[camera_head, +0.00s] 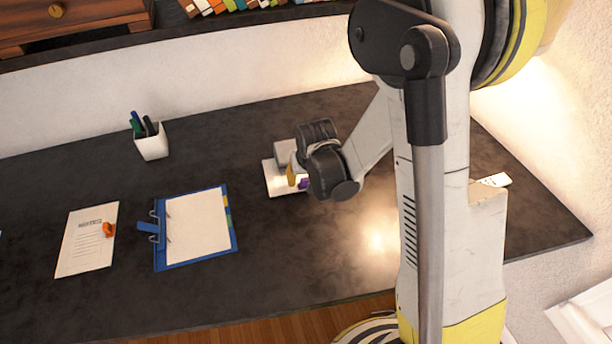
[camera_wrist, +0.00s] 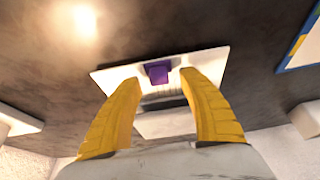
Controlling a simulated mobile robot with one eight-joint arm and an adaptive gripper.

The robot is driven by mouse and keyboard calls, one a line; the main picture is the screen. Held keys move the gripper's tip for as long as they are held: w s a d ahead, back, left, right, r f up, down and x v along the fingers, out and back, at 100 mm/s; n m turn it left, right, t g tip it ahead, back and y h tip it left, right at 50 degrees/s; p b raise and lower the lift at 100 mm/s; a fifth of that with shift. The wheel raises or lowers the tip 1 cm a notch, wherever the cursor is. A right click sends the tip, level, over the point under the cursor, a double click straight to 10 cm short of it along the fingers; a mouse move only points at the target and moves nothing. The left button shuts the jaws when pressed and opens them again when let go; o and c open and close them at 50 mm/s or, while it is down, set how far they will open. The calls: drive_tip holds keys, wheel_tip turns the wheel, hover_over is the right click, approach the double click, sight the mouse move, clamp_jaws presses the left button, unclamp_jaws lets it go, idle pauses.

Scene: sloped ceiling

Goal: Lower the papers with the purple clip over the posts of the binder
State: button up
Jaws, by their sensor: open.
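The papers with the purple clip lie as a white stack (camera_head: 270,180) on the dark desk, partly hidden by my arm. In the wrist view the white stack (camera_wrist: 205,64) shows its purple clip (camera_wrist: 158,71) between my fingertips and apart from them. My gripper (camera_wrist: 156,78) is open, its two yellow fingers on either side of the clip; in the head view it (camera_head: 296,178) is at the stack. The blue binder (camera_head: 234,246) lies open to the left, with metal posts (camera_head: 154,228) along its left edge and white paper inside. The purple clip also shows in the head view (camera_head: 304,183).
Papers with an orange clip (camera_head: 80,255) lie left of the binder. A white pen cup (camera_head: 152,147) stands behind it. A grey-white block (camera_head: 285,152) sits behind the stack. A small white item (camera_head: 495,180) lies at the right. The desk between binder and stack is clear.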

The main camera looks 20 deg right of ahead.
drive_tip(key=shift+w+f, duration=0.25)
drive_tip(key=shift+f, duration=0.35)
clamp_jaws()
drive_tip(key=shift+s, duration=0.1)
drive_tip(key=shift+s+a+b, duration=0.15)
drive_tip(key=shift+s+b, duration=0.3)
drive_tip(key=shift+s, duration=1.65)
drive_tip(key=shift+s+a+b, duration=0.1)
drive_tip(key=shift+s+b, duration=0.35)
drive_tip(key=shift+s, duration=1.65)
drive_tip(key=shift+c, duration=0.6)
unclamp_jaws()
